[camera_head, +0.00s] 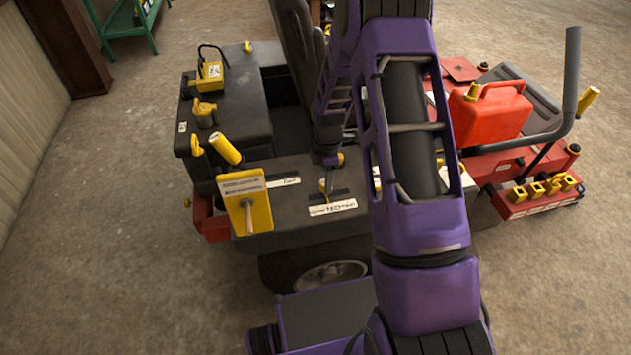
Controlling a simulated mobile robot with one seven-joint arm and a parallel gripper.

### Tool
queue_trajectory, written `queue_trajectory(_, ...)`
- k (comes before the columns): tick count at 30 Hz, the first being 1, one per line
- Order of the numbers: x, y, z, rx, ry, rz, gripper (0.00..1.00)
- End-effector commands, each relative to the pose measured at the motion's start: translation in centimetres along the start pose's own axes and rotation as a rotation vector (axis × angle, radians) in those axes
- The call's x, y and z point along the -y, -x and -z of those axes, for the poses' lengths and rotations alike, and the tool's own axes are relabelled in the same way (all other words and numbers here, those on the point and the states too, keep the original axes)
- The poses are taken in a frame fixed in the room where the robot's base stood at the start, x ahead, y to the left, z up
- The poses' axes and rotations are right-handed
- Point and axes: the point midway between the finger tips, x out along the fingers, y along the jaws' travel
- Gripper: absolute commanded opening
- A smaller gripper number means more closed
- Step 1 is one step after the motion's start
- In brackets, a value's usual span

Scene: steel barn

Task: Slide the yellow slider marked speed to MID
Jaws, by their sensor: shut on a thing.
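My gripper (329,172) points down at the top of the dark console (290,220) in the middle of the camera_head view. It is shut on a small yellow slider (322,185), which stands in a dark slot. Most of the slider is hidden by the fingers. A white label (333,207) with small print lies just in front of the slot. Its words are too small to read surely, so I cannot tell the slider's exact mark.
A yellow plate with a lever (247,203) stands left of the slot, beside another labelled slot (284,182). A yellow cylinder (225,148) is behind it. A red jerry can (490,112) and several yellow knobs (540,188) are at right. My purple arm hides the console's right part.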

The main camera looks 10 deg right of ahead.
Motion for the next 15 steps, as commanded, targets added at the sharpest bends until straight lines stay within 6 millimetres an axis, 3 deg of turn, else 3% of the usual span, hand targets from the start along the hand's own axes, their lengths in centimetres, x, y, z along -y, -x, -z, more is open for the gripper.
queue_trajectory(3,-0.05,0.05,-0.98,-0.001,-0.002,-0.002,0.0)
queue_trajectory(11,-0.05,0.06,-1.05,0.0,0.0,-0.003,0.0)
queue_trajectory(12,-0.05,0.07,-1.05,0.0,0.0,-0.003,0.47)
queue_trajectory(15,-0.05,0.06,-1.04,0.0,0.0,-0.002,0.65)
